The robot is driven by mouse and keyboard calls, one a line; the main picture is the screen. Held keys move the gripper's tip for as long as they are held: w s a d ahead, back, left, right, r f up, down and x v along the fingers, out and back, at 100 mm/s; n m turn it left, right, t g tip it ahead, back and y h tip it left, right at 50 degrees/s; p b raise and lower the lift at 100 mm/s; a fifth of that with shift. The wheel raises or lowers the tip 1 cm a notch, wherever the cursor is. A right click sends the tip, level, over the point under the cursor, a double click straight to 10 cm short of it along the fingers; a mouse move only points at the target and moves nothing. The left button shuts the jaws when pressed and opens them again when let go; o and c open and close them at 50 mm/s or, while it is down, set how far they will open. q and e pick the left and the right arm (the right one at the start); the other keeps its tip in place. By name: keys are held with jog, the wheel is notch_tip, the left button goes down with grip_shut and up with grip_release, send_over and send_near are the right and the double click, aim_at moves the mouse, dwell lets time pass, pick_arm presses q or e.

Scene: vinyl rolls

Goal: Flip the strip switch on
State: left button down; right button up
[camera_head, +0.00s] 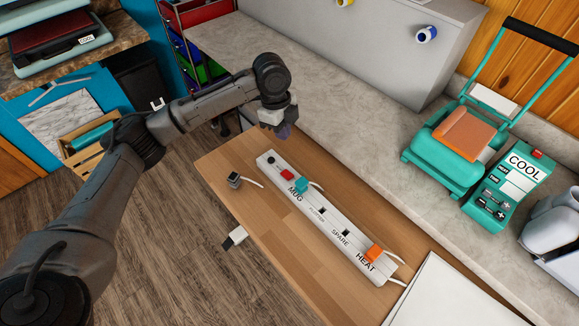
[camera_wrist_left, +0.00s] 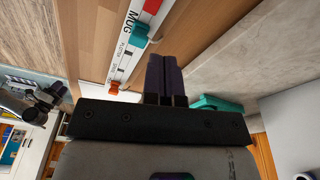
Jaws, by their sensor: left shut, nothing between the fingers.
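A white power strip (camera_head: 325,220) lies diagonally on the wooden desk. Its red switch (camera_head: 286,175) is near the upper-left end, beside a round black spot. I cannot tell which way the switch is set. A teal plug (camera_head: 302,186) sits by the MUG label and an orange plug (camera_head: 373,253) by the HEAT label. My left gripper (camera_head: 284,131) is shut and empty, apart from the strip, beyond its switch end. In the left wrist view its dark fingers (camera_wrist_left: 166,78) are together beside the strip (camera_wrist_left: 125,62); the red switch (camera_wrist_left: 152,6) is at the top edge.
A small dark plug or device (camera_head: 234,180) lies on the desk left of the strip, and another plug (camera_head: 234,237) hangs by its left edge. A white panel (camera_head: 445,295) is at the lower right. A teal machine (camera_head: 450,150) stands on the grey counter (camera_head: 355,125).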

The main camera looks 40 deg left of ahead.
pick_arm(q)
jog(key=m, duration=0.2)
jog(key=m+p, duration=0.2)
jog(key=p, duration=0.1)
send_near(289, 176)
jog(key=shift+g, duration=0.3)
jog(key=f, duration=0.5)
jog(key=shift+w+d+f, duration=0.15)
jog(key=shift+d+f, duration=0.4)
jog(key=shift+f, duration=0.7)
